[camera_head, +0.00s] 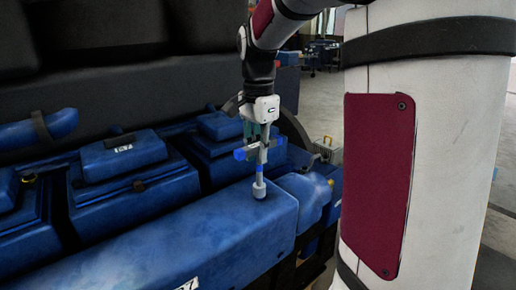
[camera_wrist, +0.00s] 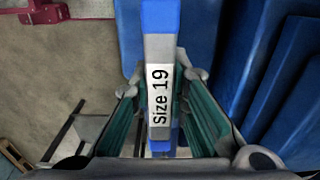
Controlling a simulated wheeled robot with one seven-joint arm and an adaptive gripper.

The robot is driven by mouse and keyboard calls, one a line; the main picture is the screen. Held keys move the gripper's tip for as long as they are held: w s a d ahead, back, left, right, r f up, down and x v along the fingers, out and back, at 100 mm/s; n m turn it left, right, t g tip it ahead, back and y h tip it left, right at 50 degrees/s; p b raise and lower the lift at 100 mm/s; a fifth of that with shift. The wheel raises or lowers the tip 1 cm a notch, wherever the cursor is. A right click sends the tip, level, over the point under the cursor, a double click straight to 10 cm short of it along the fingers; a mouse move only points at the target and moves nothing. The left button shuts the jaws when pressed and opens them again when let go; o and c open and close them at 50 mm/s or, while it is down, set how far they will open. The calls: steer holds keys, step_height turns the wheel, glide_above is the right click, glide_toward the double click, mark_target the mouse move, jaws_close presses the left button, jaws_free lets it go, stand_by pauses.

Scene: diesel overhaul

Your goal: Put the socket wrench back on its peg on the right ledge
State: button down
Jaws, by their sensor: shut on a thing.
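The socket wrench (camera_head: 262,168) is in my gripper (camera_head: 259,138), above the near blue ledge. Its blue-and-grey handle lies across the jaws. A light grey shaft points down from there to a wider round end, close over the ledge top; I cannot tell whether it touches or whether a peg is inside it. In the wrist view the wrench (camera_wrist: 158,95) shows a white label reading "Size 19". It runs between the two teal-padded fingers of my gripper (camera_wrist: 165,82). No separate peg is visible.
The blue ledge (camera_head: 200,236) runs along the engine's near side and carries a white label. Blue covers (camera_head: 135,180) stand behind it. A rounded blue part (camera_head: 305,197) is at the ledge's right end. Bare floor (camera_wrist: 65,60) shows left in the wrist view.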

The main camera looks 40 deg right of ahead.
steer(key=shift+f, duration=0.6)
steer(key=c, duration=0.9)
jaws_free()
steer(key=shift+r, duration=0.1)
steer(key=shift+r+p, duration=1.35)
steer(key=shift+r, duration=3.05)
